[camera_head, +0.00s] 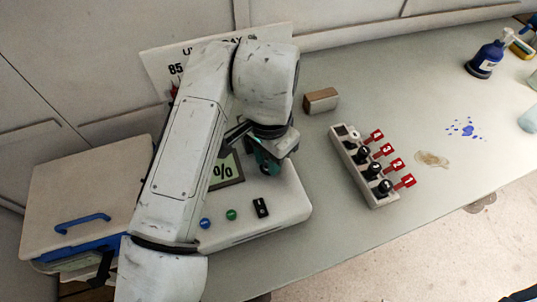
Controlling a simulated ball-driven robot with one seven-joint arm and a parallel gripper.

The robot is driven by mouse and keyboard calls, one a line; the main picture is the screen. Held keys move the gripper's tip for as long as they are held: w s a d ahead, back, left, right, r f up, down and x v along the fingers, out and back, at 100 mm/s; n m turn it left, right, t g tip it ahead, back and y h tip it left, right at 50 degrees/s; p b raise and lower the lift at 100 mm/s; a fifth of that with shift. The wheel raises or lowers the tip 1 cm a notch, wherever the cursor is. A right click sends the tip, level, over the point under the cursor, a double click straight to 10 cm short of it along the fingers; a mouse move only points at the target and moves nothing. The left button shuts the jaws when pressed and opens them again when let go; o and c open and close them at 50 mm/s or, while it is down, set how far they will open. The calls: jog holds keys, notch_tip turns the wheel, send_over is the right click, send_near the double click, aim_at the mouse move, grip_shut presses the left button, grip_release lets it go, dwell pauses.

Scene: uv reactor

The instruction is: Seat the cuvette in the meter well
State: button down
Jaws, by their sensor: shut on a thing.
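The meter (285,207) is a pale box with a percent display (222,173), partly covered by my arm. My gripper (266,162) is low over the back right part of the meter, just right of the display. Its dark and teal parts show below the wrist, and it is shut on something. The held thing, which I take to be the cuvette, is hidden or too small to make out. The meter well is also hidden behind the gripper and arm, so I cannot tell whether the cuvette is above it or in it.
Right of the meter, a pale rack (380,202) holds black-topped items with red numbered flags. A brown-fronted block (321,101) lies behind. Blue drops (466,128) and a brown stain (431,159) mark the bench. A box with a blue handle (83,223) stands left; a sign (158,70) stands behind.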

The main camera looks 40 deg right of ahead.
jog(key=shift+f, duration=0.25)
jog(key=c, duration=0.8)
grip_release()
notch_tip(320, 180, up, 11)
jog(key=shift+f, duration=0.1)
